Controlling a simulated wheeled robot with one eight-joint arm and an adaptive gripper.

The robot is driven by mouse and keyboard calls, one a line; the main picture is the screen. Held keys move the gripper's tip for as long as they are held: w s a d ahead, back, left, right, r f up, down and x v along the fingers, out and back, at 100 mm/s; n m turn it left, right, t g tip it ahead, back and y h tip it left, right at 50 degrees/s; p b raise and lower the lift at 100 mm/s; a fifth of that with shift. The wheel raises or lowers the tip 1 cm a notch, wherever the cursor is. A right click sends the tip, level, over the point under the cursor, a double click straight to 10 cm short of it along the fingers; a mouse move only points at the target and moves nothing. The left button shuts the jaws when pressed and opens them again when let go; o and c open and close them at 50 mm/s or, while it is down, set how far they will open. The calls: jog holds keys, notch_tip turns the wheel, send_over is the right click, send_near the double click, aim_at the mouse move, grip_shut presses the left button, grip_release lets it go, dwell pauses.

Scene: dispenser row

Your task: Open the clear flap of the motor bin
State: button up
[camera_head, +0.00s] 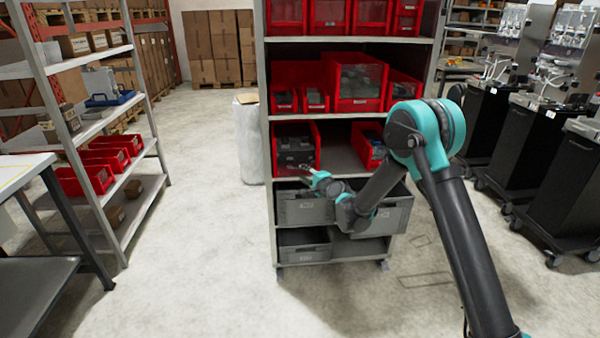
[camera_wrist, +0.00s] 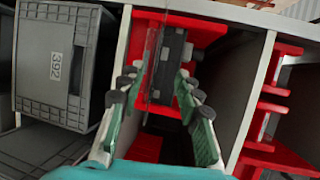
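The motor bin (camera_head: 314,138) is red and stands at the left of the shelf's middle level, with dark motor-like parts inside. In the wrist view the motor bin (camera_wrist: 205,32) is turned sideways, with a dark block in it. The clear flap (camera_wrist: 153,60) shows there as a thin see-through panel near the left finger. I cannot tell whether it is lifted at all. My gripper (camera_wrist: 157,88) is open, with its fingers apart in front of the bin. It also shows in the head view (camera_head: 304,170), at the bin's lower front. Contact with the flap cannot be told.
Grey crates (camera_head: 304,212) stand just below the bin; one, labelled 392, shows in the wrist view (camera_wrist: 57,110). More red bins (camera_head: 360,82) fill the shelf above. Another red bin (camera_head: 366,143) stands to the right, partly behind my arm. Open floor (camera_head: 215,235) lies left of the rack.

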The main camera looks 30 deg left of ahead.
jog(key=v, duration=0.6)
jog(key=shift+d, duration=0.15)
jog(key=shift+s, duration=0.15)
